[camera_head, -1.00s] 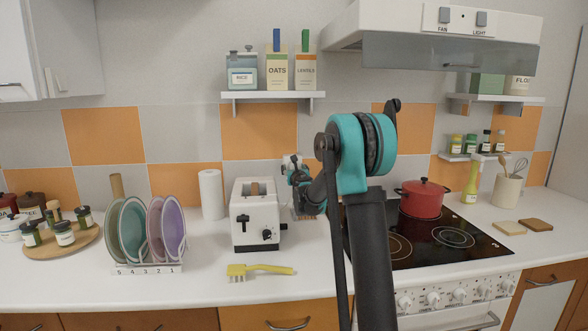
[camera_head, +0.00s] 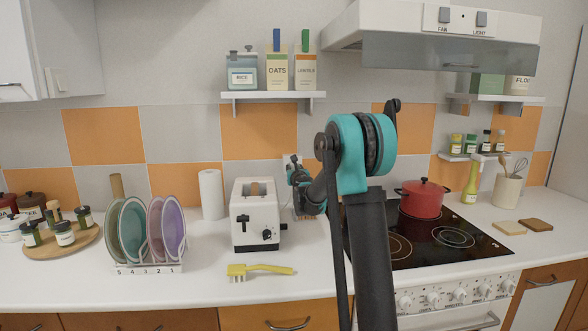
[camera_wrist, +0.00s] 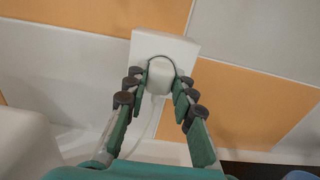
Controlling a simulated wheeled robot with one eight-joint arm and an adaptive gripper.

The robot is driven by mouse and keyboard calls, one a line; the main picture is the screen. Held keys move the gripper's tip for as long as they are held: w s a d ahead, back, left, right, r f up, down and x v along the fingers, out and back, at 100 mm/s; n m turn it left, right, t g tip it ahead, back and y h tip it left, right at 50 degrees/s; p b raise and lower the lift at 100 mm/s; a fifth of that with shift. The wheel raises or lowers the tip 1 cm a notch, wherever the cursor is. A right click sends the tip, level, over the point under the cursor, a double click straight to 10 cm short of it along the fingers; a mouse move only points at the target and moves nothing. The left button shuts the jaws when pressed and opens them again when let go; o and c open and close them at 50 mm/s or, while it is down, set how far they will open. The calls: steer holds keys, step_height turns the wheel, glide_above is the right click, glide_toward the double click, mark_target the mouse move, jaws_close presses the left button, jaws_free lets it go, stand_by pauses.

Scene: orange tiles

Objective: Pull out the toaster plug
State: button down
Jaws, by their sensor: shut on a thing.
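The white toaster (camera_head: 254,214) stands on the counter with bread in its slot. Its right part shows as a white shape at the left of the wrist view (camera_wrist: 22,142). The white plug (camera_wrist: 160,76) sits at the white wall socket (camera_wrist: 166,45), and its cord hangs down below it. My gripper (camera_wrist: 162,82) is shut on the plug, one finger on each side. In the head view my gripper (camera_head: 294,170) is at the wall right of the toaster, and the plug is mostly hidden there. I cannot tell whether the plug is fully seated.
A yellow brush (camera_head: 260,270) lies in front of the toaster. A paper towel roll (camera_head: 211,195) and a plate rack (camera_head: 148,267) stand to its left. A red pot (camera_head: 423,198) is on the stove right of my arm. A shelf (camera_head: 272,97) hangs above.

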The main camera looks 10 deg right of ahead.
steer(key=shift+s, duration=2.95)
steer(key=shift+s, duration=0.1)
